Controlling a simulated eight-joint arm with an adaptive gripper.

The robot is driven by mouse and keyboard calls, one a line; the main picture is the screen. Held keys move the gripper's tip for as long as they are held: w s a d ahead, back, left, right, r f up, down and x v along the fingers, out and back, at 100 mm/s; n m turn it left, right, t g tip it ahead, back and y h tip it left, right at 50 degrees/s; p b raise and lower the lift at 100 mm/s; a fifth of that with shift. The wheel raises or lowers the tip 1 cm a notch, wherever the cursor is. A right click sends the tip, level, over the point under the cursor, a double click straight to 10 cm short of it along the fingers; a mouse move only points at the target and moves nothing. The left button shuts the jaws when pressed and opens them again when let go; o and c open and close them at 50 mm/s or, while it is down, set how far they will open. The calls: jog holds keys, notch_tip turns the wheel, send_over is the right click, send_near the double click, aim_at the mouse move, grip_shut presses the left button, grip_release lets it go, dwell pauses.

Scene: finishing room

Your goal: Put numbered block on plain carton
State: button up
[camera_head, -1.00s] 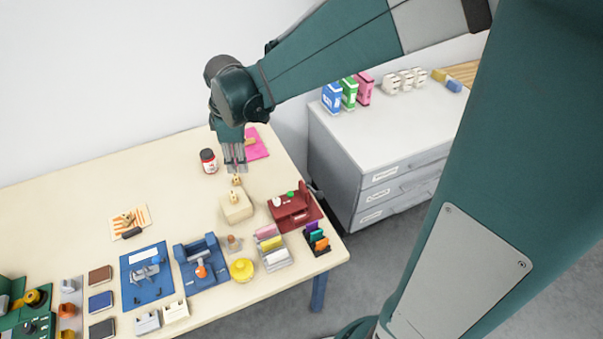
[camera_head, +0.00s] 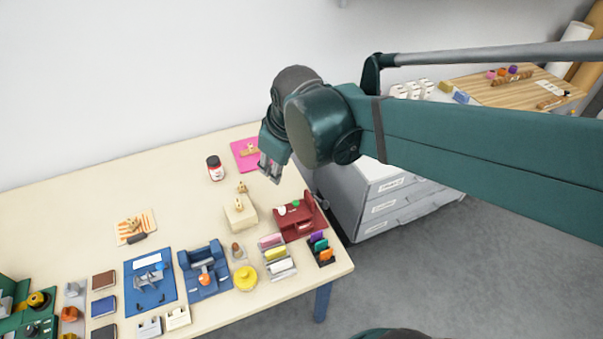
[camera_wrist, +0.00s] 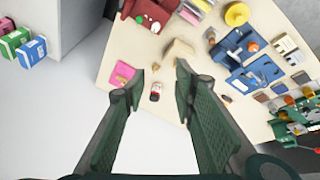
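The plain carton (camera_head: 240,216) is a cream box standing on the table, and it also shows in the wrist view (camera_wrist: 180,50). A small tan wooden piece (camera_head: 239,205) appears on its top. A similar wooden piece (camera_head: 241,187) stands just behind the carton, apart from it in the wrist view (camera_wrist: 155,68). No number is legible, so I cannot tell which is the numbered block. My gripper (camera_head: 268,172) is in the air above the table, behind and right of the carton. Its fingers (camera_wrist: 161,70) are apart with nothing between them.
A red-labelled jar (camera_head: 215,168) and a pink sheet (camera_head: 245,155) with a wooden item lie behind. A dark red fixture (camera_head: 300,220) stands right of the carton, a blue fixture (camera_head: 204,267) front left. Grey drawers (camera_head: 385,205) stand beyond the table.

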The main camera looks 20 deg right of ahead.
jog(key=s+d+r+m+t, duration=0.1)
jog(key=s+d+m, duration=0.3)
jog(key=s, duration=0.5)
jog(key=shift+s+m+t, duration=0.4)
jog(key=shift+m+t, duration=0.4)
jog(key=shift+m, duration=0.4)
